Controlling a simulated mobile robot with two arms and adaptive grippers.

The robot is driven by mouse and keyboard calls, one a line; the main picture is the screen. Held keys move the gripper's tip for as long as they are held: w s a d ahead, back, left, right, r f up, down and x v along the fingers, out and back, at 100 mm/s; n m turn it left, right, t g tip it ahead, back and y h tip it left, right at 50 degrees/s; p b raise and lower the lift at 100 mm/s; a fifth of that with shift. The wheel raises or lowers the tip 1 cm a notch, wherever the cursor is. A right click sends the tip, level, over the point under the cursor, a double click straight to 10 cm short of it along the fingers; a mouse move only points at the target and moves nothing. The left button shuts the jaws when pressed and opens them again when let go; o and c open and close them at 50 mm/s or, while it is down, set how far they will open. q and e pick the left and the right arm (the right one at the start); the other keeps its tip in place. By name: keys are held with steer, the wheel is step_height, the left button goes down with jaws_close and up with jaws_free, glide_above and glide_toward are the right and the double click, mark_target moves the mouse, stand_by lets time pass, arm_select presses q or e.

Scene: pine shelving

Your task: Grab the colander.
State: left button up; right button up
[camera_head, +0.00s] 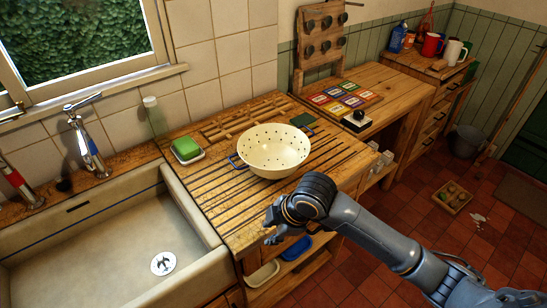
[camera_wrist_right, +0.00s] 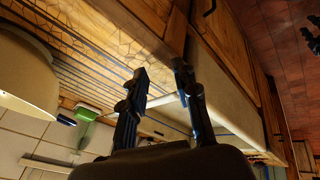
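The cream colander (camera_head: 272,152) with small holes stands upright on the slatted wooden drainboard (camera_head: 222,212), right of the sink. A blue handle shows on its left side and another at its back right. My right gripper (camera_head: 268,228) is in front of the colander, near the drainboard's front edge, apart from it. In the right wrist view its two fingers (camera_wrist_right: 161,80) are spread with nothing between them, and part of the colander (camera_wrist_right: 25,78) shows at the left edge. My left gripper is not in view.
A green sponge (camera_head: 186,148) on a white dish lies left of the colander. The white sink (camera_head: 100,260) is at left, with a tap (camera_head: 88,145) behind it. Coloured cards (camera_head: 345,98) lie on the counter at the back right. A blue tray (camera_head: 296,248) sits on the shelf below.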

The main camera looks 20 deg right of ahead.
steer(key=w+d+r+n+h, duration=0.1)
steer(key=w+d+r+n, duration=0.2)
steer(key=w+d+r, duration=0.35)
steer(key=n, duration=0.2)
glide_toward(295, 165)
steer(key=shift+h, duration=0.4)
steer(key=p+x, duration=0.1)
steer(key=x, duration=0.2)
steer(key=p+x, duration=0.1)
steer(key=x, duration=0.2)
steer(key=p+x, duration=0.1)
steer(key=x, duration=0.2)
steer(key=shift+w+a+f+p, duration=0.1)
steer(key=shift+w+a+p, duration=0.1)
steer(key=shift+a+p, duration=0.2)
steer(key=shift+w+f, duration=0.1)
steer(key=shift+f, duration=0.3)
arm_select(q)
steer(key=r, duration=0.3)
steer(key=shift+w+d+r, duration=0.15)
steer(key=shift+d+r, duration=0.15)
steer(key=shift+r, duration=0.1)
arm_select(e)
steer(key=shift+c, duration=0.4)
jaws_close()
steer(key=shift+r, duration=0.1)
